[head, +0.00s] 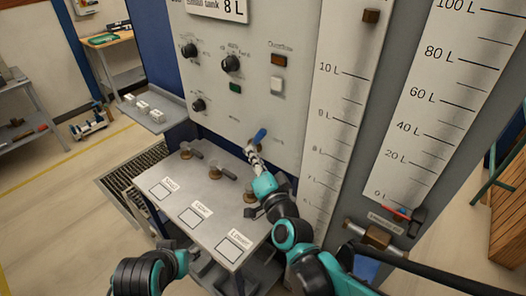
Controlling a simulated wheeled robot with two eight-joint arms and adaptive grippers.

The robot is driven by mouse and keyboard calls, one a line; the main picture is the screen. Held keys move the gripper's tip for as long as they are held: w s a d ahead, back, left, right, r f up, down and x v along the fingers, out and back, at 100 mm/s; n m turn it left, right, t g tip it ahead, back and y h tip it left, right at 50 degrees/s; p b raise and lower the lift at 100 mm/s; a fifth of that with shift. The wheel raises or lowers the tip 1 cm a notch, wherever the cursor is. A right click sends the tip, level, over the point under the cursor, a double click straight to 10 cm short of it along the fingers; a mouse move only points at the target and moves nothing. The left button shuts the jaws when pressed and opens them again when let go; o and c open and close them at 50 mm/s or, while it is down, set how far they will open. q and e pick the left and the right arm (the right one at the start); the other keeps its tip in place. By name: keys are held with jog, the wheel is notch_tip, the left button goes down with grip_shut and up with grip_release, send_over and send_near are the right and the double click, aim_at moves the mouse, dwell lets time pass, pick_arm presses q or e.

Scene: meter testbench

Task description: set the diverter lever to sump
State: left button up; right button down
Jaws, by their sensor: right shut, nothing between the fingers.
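A blue-handled lever (260,136) sticks out from the lower part of the grey panel, below a small label too small to read. I take it to be the diverter lever; I cannot read which setting it points to. My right gripper (253,153) is shut and empty right at the lever's lower end, and I cannot tell if it touches. The gripper and wrist hide part of the lever's base. My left gripper (188,254) is low at the front edge of the metal bench, away from the lever; its fingers are too small to judge.
The bench (203,212) carries several taps and marked squares. The panel (278,22) has knobs and buttons above. Tall litre scales (337,125) stand right of the lever. A red-handled valve (398,211) is at lower right. A shelf with white blocks (160,119) is at left.

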jog(key=w+a+m+t, duration=0.1)
jog(key=m+t, duration=0.1)
jog(key=m, duration=0.1)
jog(key=m+h+b, duration=0.2)
jog(key=m+h, duration=1)
jog(key=m, duration=0.4)
send_near(256, 142)
jog(key=s+d+f, duration=0.2)
jog(key=s+d, duration=0.3)
jog(key=shift+w+f, duration=0.1)
jog(key=shift+w, duration=0.05)
jog(key=w+r+b, duration=0.1)
jog(key=w+r, duration=0.3)
jog(key=w, duration=0.7)
jog(key=shift+r, duration=0.2)
